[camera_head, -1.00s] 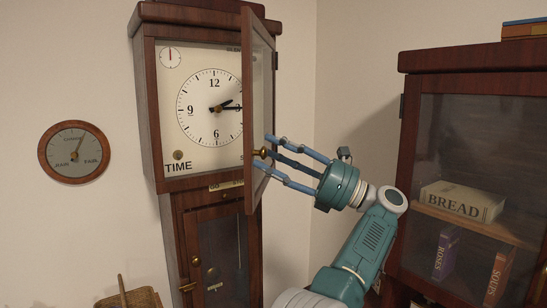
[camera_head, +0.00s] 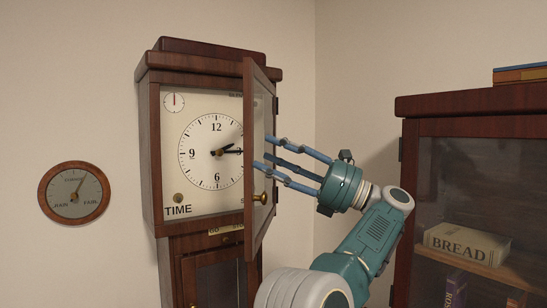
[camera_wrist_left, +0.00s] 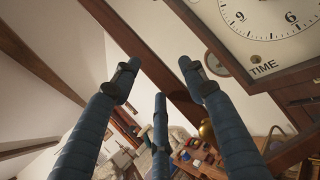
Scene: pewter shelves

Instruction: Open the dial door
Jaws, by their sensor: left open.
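The dial door (camera_head: 249,110) is a narrow glazed wooden frame on the tall clock (camera_head: 150,150). It stands swung out from the white dial (camera_head: 215,180), hinged at the right. Its brass knob (camera_head: 260,197) sits low on the frame; a brass knob also shows in the left wrist view (camera_wrist_left: 206,130). My left gripper (camera_head: 264,153) is open and empty, its blue fingers at the door and above the knob. I cannot tell whether they touch the frame. The three spread fingers also show in the left wrist view (camera_wrist_left: 160,85). My right gripper is not in view.
A round barometer (camera_head: 74,192) hangs on the wall at left. A dark glazed cabinet (camera_head: 420,160) with a bread box (camera_head: 466,243) inside stands at right, close to my arm. Books (camera_head: 522,75) lie on its top. Bare wall lies between clock and cabinet.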

